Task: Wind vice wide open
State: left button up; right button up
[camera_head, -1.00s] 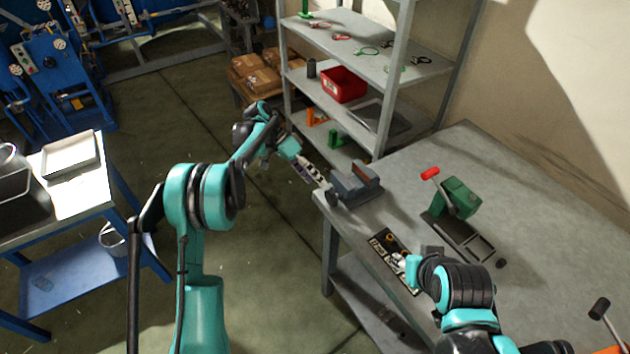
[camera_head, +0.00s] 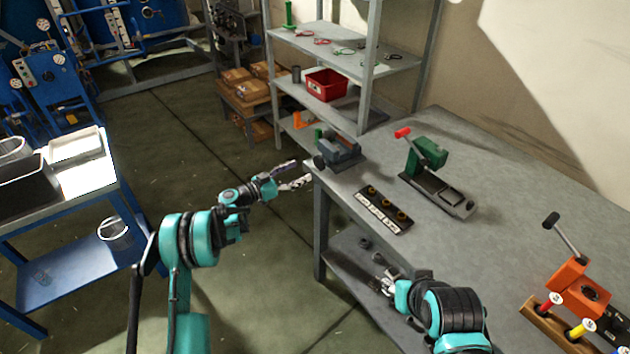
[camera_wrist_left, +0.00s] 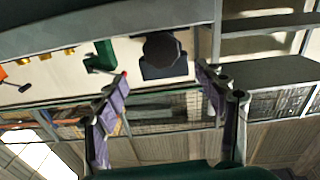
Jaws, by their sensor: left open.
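The grey-blue vice (camera_head: 340,152) sits at the near left corner of the grey workbench (camera_head: 480,255). In the left wrist view the vice (camera_wrist_left: 165,70) shows beyond the fingers, with a dark round part facing the camera. My left gripper (camera_head: 304,172) is open and empty, just off the bench edge and left of the vice, apart from it. Its spread fingers (camera_wrist_left: 163,74) also show in the left wrist view. My right gripper (camera_head: 386,285) is at the bench's front edge; its fingers are small and I cannot tell their opening. The gap between the vice jaws is too small to judge.
A dark plate with yellow round parts (camera_head: 384,210) and a green device with a red-tipped lever (camera_head: 430,155) lie on the bench. An orange device (camera_head: 575,288) stands at right. A shelf rack (camera_head: 345,60) stands behind. Open floor lies left of the bench.

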aim_at(317, 163)
pick_arm(q)
jog(key=b+x, duration=0.1)
jog(key=x, duration=0.3)
jog(key=b+x, duration=0.1)
jog(key=x, duration=0.3)
jog(key=shift+w+a+f, duration=0.1)
jog(key=shift+a+f, duration=0.05)
jog(key=shift+f, duration=0.05)
jog(key=c, duration=1.1)
